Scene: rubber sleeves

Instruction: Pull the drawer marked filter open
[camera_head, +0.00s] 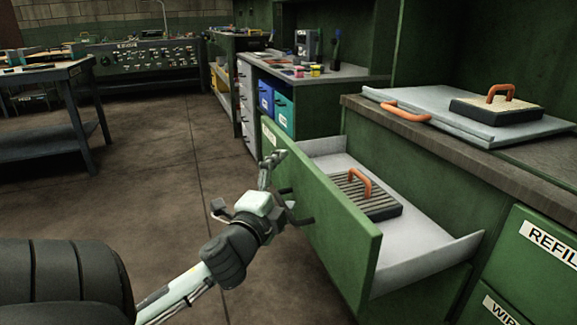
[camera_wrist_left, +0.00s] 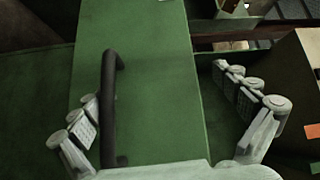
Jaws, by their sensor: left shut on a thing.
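The green drawer (camera_head: 320,215) under the right-hand counter stands far open, its grey inside showing. Its front bears a small white label (camera_head: 269,136), seen too much from the side to read. A dark bar handle (camera_head: 299,217) is on the drawer front; it also shows as an upright black bar in the left wrist view (camera_wrist_left: 109,110). In the left wrist view the handle lies between the fingers, close to the left one. My right gripper is not in view.
A ribbed block (camera_head: 385,207) with an orange handle lies in the drawer. A similar block (camera_head: 495,112) and a grey panel (camera_head: 440,118) lie on the counter (camera_head: 370,112). Closed drawers, one reading REFIL (camera_head: 548,238), are at right.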

